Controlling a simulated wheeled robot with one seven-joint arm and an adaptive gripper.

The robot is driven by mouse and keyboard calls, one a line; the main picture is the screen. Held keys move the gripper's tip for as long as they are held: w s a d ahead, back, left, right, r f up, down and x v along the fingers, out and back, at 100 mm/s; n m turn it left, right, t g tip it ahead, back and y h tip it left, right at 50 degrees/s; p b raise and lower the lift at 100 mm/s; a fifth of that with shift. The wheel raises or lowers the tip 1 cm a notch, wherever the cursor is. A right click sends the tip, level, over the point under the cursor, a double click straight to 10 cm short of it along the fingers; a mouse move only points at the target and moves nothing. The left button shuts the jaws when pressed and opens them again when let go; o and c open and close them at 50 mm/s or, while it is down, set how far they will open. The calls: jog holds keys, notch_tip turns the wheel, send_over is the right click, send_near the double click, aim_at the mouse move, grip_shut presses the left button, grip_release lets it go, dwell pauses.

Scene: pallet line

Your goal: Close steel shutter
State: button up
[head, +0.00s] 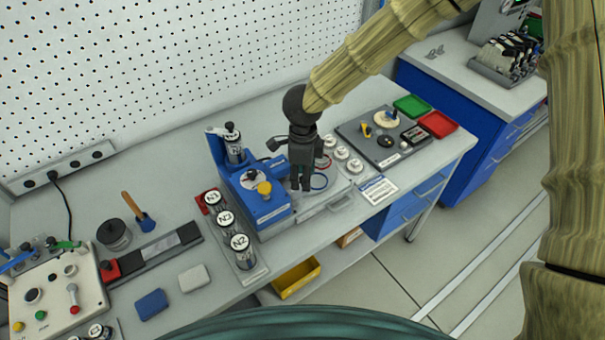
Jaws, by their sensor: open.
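My gripper (301,186) points down over the middle of the bench, just right of a blue machine (262,205) with a yellow knob. Its dark fingers look empty. Below and behind it is a pale tray or box (335,187) with a handle at its front, holding a red and a blue ring; my gripper hides part of it. I cannot tell for sure which part is the steel shutter.
A control box (55,290) is at far left. A dark board (385,140) and green (411,106) and red (437,124) trays are at right. The pegboard wall bounds the back.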

notch_tip(320, 180, up, 12)
dwell(0.6)
jog(key=shift+w+f, duration=0.1)
jog(key=shift+c, duration=0.2)
